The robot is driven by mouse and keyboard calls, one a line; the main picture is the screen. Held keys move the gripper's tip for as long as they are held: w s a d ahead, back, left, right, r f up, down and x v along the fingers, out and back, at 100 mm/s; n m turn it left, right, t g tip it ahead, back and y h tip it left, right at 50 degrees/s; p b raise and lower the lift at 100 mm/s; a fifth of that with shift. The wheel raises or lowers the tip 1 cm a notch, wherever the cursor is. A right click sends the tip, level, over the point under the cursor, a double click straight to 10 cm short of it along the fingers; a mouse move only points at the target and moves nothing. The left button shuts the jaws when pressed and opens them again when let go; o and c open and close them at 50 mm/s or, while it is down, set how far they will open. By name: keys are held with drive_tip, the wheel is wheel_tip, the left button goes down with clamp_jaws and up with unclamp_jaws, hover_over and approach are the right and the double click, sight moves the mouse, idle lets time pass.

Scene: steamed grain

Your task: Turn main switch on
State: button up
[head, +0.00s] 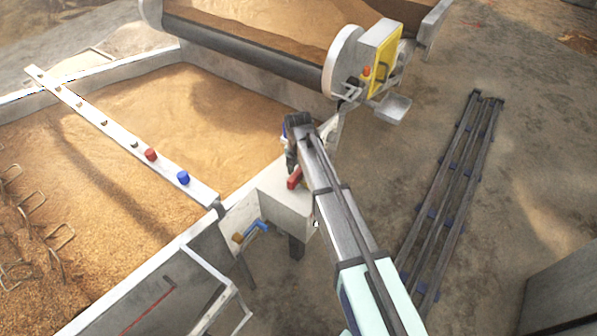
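A pale box (285,206) stands on a dark leg beside the right corner of the grain bed. A red handle (294,179) shows on its upper part and looks like the main switch. My arm reaches in from the lower right. My dark gripper (291,168) points down just above the red handle, close to it. I cannot tell whether they touch. The fingers are small and partly hidden by the arm, so their opening is unclear. Which position the switch is in cannot be made out.
A white beam with red and blue knobs (183,177) crosses the grain bed (200,110). A drum machine with a yellow panel (384,64) stands behind. Blue and orange valves (250,231) sit left of the box. A dark rail frame (450,190) lies on the floor at right.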

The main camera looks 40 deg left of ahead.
wheel_tip(320, 180, up, 12)
idle(0.6)
